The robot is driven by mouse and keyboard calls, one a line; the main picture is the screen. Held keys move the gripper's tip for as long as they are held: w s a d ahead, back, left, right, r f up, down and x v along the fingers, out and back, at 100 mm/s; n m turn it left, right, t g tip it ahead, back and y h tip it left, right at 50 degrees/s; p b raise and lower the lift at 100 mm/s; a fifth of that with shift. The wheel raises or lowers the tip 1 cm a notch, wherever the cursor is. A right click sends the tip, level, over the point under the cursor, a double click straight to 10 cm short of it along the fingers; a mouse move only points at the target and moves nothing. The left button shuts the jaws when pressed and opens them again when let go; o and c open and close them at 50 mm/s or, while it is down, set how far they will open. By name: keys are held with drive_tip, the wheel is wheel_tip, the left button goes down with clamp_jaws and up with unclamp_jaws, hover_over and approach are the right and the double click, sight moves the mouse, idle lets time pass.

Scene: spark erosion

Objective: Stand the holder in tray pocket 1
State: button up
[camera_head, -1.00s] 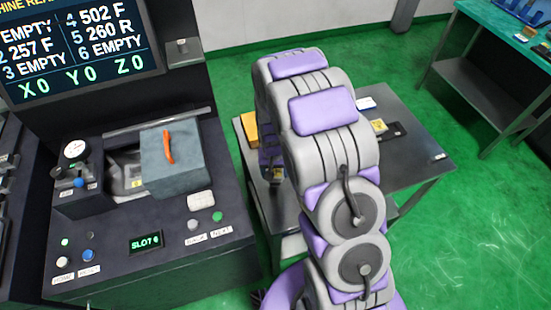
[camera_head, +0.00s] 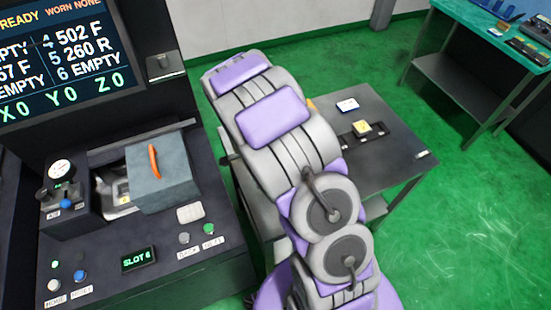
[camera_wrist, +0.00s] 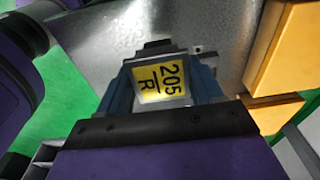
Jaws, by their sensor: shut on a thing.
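In the wrist view my gripper (camera_wrist: 163,92) is shut on a holder (camera_wrist: 165,80) with a yellow label reading 205 R. The holder sits between the two blue-grey fingers, above a grey metal surface. In the head view my own arm hides the gripper and the holder. No tray pocket marked 1 can be made out in either view.
A grey table (camera_head: 385,165) stands right of my arm. Orange-yellow blocks (camera_wrist: 285,50) lie close right of the gripper. The machine panel (camera_head: 125,262) stands left; a green-topped bench (camera_head: 470,30) is far right.

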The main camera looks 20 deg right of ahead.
drive_tip(key=shift+w+d+f+b, duration=0.3)
drive_tip(key=shift+w+d+f, duration=0.5)
drive_tip(key=shift+w+d, duration=0.65)
drive_tip(key=shift+w+d+f+b, duration=0.3)
drive_tip(key=shift+w+d+f, duration=0.6)
drive_tip(key=shift+d, duration=0.9)
drive_tip(key=shift+w+d+f+b, duration=0.3)
drive_tip(key=shift+w+d+f, duration=0.35)
drive_tip(key=shift+w+d, duration=0.85)
drive_tip(key=shift+s+d, duration=0.1)
drive_tip(key=shift+f, duration=0.15)
drive_tip(key=o, duration=1.3)
